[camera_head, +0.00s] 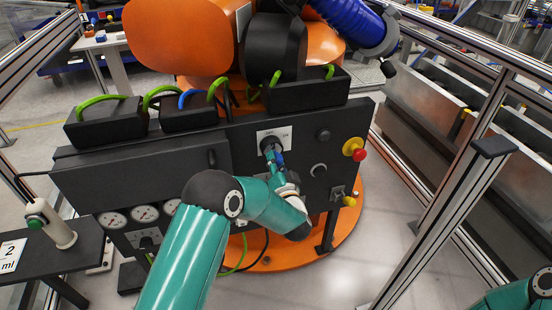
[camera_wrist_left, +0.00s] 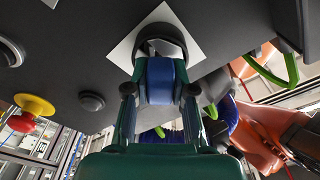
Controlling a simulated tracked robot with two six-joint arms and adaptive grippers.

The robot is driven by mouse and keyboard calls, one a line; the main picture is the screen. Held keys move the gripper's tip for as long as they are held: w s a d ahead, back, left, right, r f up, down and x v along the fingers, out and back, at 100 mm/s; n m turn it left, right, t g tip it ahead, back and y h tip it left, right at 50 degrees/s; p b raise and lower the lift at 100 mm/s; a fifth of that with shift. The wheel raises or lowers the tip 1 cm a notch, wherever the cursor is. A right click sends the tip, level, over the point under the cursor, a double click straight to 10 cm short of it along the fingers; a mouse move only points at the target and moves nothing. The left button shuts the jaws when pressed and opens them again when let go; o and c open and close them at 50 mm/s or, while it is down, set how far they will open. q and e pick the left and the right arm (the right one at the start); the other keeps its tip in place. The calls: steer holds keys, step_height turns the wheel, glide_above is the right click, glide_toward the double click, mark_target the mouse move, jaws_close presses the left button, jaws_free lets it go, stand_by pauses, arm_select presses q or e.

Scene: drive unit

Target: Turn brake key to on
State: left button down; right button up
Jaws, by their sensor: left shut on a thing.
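The brake key has a blue grip (camera_wrist_left: 160,78) and sits in a black round switch on a white square plate (camera_head: 268,134) on the dark panel. The plate (camera_wrist_left: 122,52) also shows in the left wrist view. My left gripper (camera_head: 274,158) is at the switch, its fingers on both sides of the blue grip. In the left wrist view the gripper (camera_wrist_left: 160,90) is shut on the key. The plate's lettering is too small to read, so I cannot tell the key's setting. My right gripper is out of view; only part of its arm shows at the lower right.
A red and yellow emergency button (camera_head: 358,151) stands out right of the key, with black knobs (camera_head: 323,133) between. Gauges (camera_head: 145,213) sit lower left. Green and blue cables (camera_head: 163,92) loop above the panel. A metal frame post (camera_head: 450,190) stands at the right.

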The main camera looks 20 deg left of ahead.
arm_select(q)
steer(key=shift+r+m, duration=0.2)
steer(key=shift+m, duration=0.3)
steer(key=shift+a+r+m+p, duration=0.1)
steer(key=shift+r+m+p, duration=0.05)
steer(key=shift+m+p, duration=0.8)
steer(key=shift+m, duration=0.85)
steer(key=c, duration=0.9)
jaws_free()
steer(key=shift+f, duration=0.2)
